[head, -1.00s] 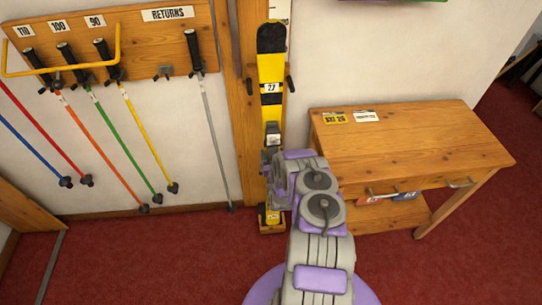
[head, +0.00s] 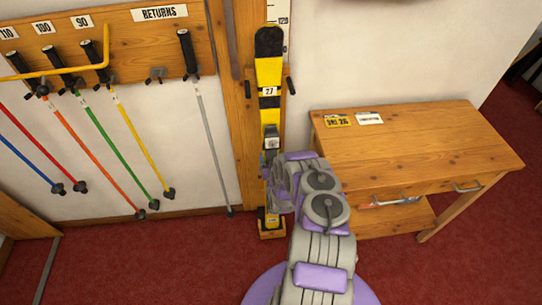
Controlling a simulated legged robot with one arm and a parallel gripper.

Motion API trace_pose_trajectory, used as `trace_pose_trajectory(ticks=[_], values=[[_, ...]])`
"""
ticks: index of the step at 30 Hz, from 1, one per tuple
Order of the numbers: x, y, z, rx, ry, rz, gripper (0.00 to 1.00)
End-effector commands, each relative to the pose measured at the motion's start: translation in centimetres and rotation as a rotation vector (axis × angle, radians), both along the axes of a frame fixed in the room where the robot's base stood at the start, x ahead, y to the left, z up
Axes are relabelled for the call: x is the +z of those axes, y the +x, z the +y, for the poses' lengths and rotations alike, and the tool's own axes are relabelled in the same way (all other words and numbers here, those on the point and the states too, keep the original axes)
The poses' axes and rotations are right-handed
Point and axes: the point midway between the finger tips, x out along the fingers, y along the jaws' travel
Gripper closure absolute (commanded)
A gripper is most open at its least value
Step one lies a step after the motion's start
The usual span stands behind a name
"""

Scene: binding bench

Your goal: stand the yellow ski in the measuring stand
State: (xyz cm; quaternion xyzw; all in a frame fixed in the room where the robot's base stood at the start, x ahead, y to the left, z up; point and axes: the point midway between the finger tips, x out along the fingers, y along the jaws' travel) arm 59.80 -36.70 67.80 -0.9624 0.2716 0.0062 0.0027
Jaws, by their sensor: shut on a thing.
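The yellow ski (head: 269,75), black at its tip and with a label reading 27, stands upright against the measuring stand. The stand (head: 246,120) is a wooden upright with a scale at the top, dark side pegs and a small wooden foot (head: 272,234). The ski's lower end is at the foot; I cannot tell whether it rests on it. My gripper (head: 271,182) is shut on the ski below its binding (head: 270,137). My arm partly hides the jaws and the ski's lower part.
A wooden bench (head: 415,145) with drawers and two tags on top stands close on the right. A RETURNS rack (head: 150,80) with several ski poles hangs on the left wall. Red carpet (head: 150,260) is clear at the front left.

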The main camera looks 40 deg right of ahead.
Motion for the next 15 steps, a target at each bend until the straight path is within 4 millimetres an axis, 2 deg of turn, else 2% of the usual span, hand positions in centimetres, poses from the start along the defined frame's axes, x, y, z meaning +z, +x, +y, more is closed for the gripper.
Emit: trace_pose_trajectory(ticks=[15], values=[[-2.3,0.2,0.4,-0.001,0.002,-0.001,1.0]])
